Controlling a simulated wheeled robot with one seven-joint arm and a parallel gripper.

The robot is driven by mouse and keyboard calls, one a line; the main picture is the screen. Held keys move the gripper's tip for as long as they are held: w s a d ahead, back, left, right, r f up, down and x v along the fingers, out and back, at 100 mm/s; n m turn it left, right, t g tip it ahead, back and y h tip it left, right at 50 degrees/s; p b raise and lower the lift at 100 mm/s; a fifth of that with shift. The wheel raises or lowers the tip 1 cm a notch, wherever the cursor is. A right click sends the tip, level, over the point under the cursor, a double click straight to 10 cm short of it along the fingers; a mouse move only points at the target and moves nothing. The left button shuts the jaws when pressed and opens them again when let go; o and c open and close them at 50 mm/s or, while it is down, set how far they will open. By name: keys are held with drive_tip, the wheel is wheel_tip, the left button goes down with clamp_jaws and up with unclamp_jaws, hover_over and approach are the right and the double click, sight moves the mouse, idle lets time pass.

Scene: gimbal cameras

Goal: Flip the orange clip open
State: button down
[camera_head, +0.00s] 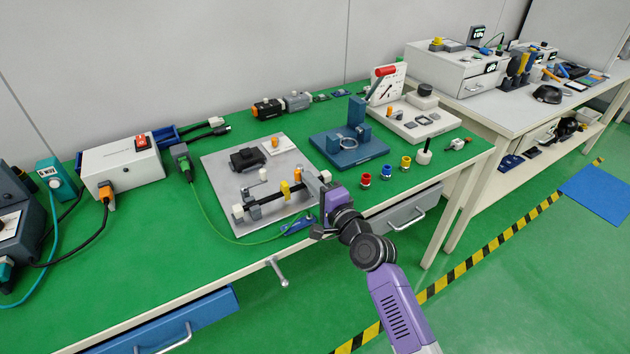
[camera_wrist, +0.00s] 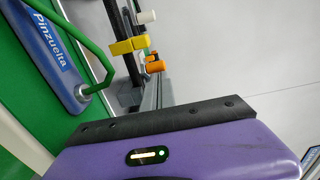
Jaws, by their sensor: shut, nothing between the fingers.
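A grey board (camera_head: 222,172) on the green bench carries a black bar with small coloured clips. The orange clip (camera_wrist: 154,66) shows in the wrist view, just beyond the yellow clip (camera_wrist: 128,46); in the head view it is a small orange spot (camera_head: 297,174) near the bar's right part. The yellow clip also shows in the head view (camera_head: 285,189). A white clip (camera_wrist: 147,17) sits farther along. My gripper (camera_head: 320,229) is at the bench's front edge, right of the board, shut and empty. It appears apart from the clips. Its black jaw (camera_wrist: 165,122) crosses the wrist view.
A blue fixture (camera_head: 345,150) and red, blue and yellow pieces (camera_head: 385,172) stand right of the board. The bench's front left is mostly clear.

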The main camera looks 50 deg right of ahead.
drive_tip(key=shift+w+a+r+p, duration=0.1)
drive_tip(key=shift+w+a+p, duration=0.25)
drive_tip(key=shift+a+p, duration=0.25)
drive_tip(key=shift+w+a+r+p, duration=0.1)
drive_tip(key=shift+w+a+p, duration=0.25)
drive_tip(key=shift+a+p, duration=0.2)
drive_tip(key=shift+w+a+f, duration=0.2)
drive_tip(key=shift+w+a, duration=0.05)
drive_tip(key=shift+w, duration=0.1)
drive_tip(key=shift+s, duration=0.1)
